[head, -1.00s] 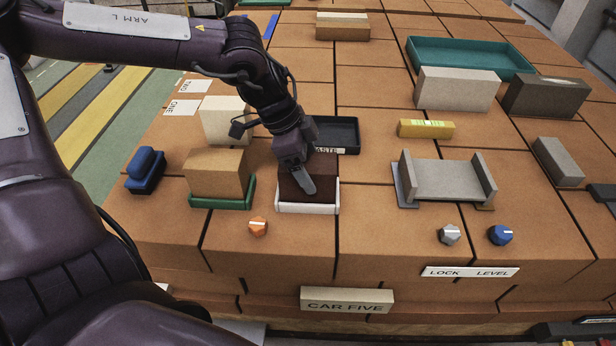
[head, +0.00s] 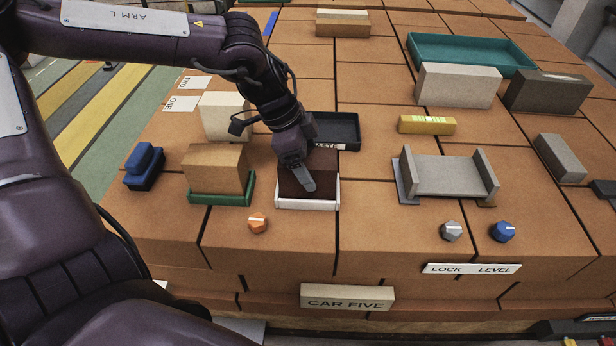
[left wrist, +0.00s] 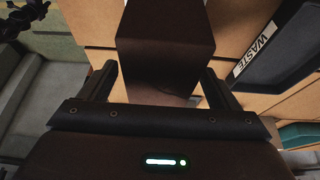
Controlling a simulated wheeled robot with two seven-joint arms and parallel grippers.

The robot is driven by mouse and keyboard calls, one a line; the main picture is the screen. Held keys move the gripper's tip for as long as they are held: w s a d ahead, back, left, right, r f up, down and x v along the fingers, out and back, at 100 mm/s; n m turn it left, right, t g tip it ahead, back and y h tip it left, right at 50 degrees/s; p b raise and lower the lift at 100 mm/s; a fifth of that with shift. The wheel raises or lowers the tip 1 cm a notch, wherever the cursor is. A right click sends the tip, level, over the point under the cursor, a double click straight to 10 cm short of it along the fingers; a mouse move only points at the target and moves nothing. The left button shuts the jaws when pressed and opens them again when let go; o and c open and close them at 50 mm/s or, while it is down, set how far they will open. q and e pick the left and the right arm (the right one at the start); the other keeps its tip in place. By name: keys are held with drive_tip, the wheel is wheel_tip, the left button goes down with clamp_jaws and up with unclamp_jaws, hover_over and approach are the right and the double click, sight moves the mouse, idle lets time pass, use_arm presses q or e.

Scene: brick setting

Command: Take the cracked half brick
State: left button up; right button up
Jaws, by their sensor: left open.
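A dark brown brick (head: 300,185) sits in a white-rimmed tray (head: 308,206) at the front of the brick stack. My left gripper (head: 308,183) is down at this brick. In the left wrist view its open fingers (left wrist: 160,85) stand on either side of the brick's near end, with gaps showing. In the head view the gripper hides part of the brick. My right gripper is out of view.
A tan brick (head: 215,168) in a green tray (head: 220,199) stands close at left, with a cream block (head: 222,115) behind. The black WASTE tray (head: 338,130) lies just behind the gripper. A grey cradle (head: 445,178) stands at right. Knobs line the front.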

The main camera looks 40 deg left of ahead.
use_arm(q)
drive_tip(key=shift+c, duration=0.4)
clamp_jaws()
